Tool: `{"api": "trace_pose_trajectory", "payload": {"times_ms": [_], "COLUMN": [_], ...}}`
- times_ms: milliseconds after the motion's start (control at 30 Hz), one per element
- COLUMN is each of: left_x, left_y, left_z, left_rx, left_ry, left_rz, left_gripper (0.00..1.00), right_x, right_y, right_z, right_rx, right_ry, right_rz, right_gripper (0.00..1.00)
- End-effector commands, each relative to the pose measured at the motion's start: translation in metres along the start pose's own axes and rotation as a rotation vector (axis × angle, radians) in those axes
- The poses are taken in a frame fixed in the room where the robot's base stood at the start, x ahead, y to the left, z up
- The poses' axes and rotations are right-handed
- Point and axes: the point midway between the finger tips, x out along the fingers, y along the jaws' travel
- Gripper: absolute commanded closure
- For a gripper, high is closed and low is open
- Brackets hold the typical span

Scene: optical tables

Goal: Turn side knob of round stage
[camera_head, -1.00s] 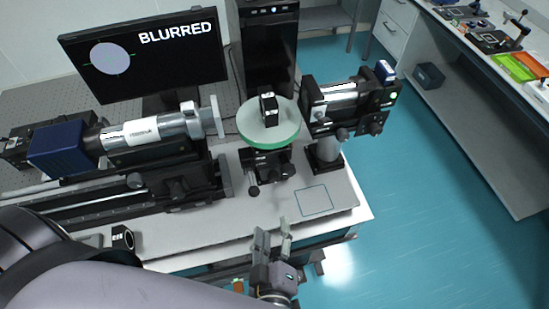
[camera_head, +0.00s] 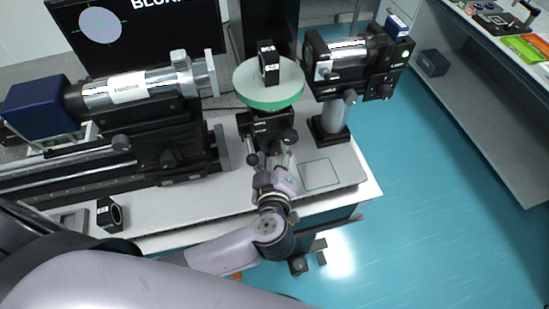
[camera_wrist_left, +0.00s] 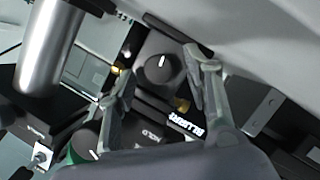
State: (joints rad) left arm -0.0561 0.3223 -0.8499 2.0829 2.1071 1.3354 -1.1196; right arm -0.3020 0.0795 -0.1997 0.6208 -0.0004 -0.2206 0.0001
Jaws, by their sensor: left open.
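The round stage (camera_head: 268,103) has a pale green disc top on a black base and stands near the table's front edge. A dark knob (camera_head: 290,136) sits at the right of its base, and another knob (camera_head: 252,160) is at the lower left. My left gripper (camera_head: 277,160) is open, at the front of the base. In the left wrist view a black knob with a white mark (camera_wrist_left: 160,68) shows between the two spread fingers (camera_wrist_left: 160,62); I cannot tell whether they touch it. A second marked knob (camera_wrist_left: 88,145) is at the lower left. My right gripper is out of view.
A black block (camera_head: 268,62) stands on the disc. A long barrel instrument (camera_head: 130,88) is at left, a camera-like instrument (camera_head: 345,65) at right. The monitor (camera_head: 150,35) shows a grey circle and cut-off text. A small black ring block (camera_head: 109,214) lies front left.

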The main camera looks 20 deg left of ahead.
Motion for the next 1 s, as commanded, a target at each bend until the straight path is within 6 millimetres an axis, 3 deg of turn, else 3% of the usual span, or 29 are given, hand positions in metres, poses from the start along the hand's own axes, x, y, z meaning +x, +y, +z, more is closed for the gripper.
{"api": "trace_pose_trajectory", "payload": {"times_ms": [367, 1000], "left_x": [0.0045, 0.0042], "left_y": [0.0004, 0.0001], "left_z": [-0.0002, 0.0001], "left_rx": [0.000, 0.000], "left_ry": [-0.001, -0.001], "left_rz": [0.000, 0.000], "left_gripper": [0.55, 0.98], "right_x": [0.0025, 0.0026], "right_y": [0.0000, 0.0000], "right_z": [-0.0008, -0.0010], "right_rx": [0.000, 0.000], "right_ry": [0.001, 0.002], "right_rz": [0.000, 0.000], "right_gripper": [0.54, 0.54]}}
